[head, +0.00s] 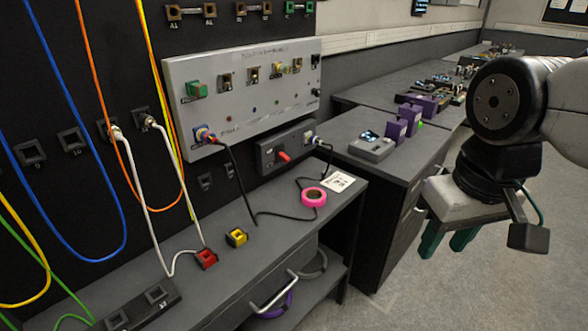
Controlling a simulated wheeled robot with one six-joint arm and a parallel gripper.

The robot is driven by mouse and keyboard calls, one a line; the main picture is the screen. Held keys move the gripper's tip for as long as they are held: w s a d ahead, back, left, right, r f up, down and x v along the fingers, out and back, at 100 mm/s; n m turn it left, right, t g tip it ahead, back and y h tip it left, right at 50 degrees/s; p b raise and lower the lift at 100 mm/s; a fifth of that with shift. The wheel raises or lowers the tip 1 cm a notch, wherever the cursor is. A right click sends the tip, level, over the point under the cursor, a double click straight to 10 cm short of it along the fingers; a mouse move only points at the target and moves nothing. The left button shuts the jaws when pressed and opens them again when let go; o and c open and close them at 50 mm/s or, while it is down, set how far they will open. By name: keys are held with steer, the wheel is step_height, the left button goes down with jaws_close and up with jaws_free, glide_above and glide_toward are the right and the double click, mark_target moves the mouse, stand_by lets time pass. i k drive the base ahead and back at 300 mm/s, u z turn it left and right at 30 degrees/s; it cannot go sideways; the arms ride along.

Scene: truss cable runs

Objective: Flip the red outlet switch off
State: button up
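The red outlet switch (284,156) is a small red rocker on a dark grey outlet box (268,153), mounted on the black wall under the grey panel. Whether it is on or off is too small to tell. A black cable is plugged in at the box's right end. My gripper (448,244) hangs at the right over the floor, well apart from the box. Its two teal fingers point down with a gap between them and hold nothing.
The bench (262,238) below the box holds a pink tape roll (313,197), a white label card (339,181), a yellow connector (237,237), a red connector (206,259) and loose cables. A dark cabinet (392,180) stands to the right. Floor around my gripper is clear.

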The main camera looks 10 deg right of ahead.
mark_target(282, 156)
steer(key=u, duration=0.85)
steer(key=i, duration=0.65)
steer(key=z, duration=0.3)
